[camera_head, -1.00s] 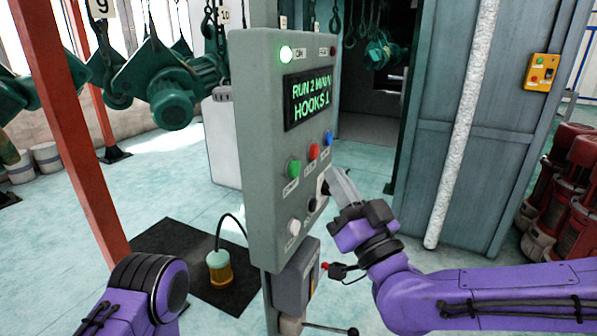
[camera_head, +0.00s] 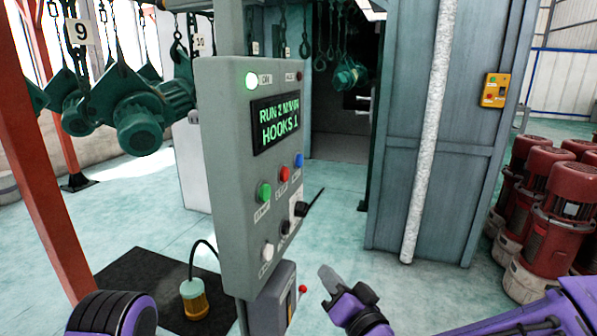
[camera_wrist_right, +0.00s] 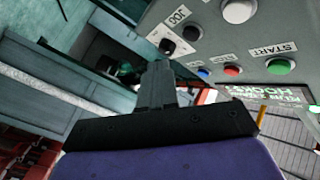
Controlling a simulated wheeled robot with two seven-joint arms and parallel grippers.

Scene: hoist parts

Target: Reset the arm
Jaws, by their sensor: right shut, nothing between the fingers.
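My right gripper (camera_head: 328,280) is shut and empty, to the right of the control panel's lower part and apart from it in the head view. In the right wrist view its closed fingers (camera_wrist_right: 157,85) point toward the panel, below the buttons. The grey control panel (camera_head: 225,150) has a lit green lamp, a display reading "HOOKS 1", green, red and blue buttons, a black knob and a white button. It also fills the upper right of the right wrist view (camera_wrist_right: 215,45). My left arm (camera_head: 115,312) shows only as a purple and black link at the bottom left; its gripper is out of view.
A grey box (camera_head: 275,300) with a red knob hangs under the panel. Red motors (camera_head: 555,210) stand at right. Green hoists (camera_head: 140,125) hang at upper left. Floor between panel and cabinet (camera_head: 440,160) is clear.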

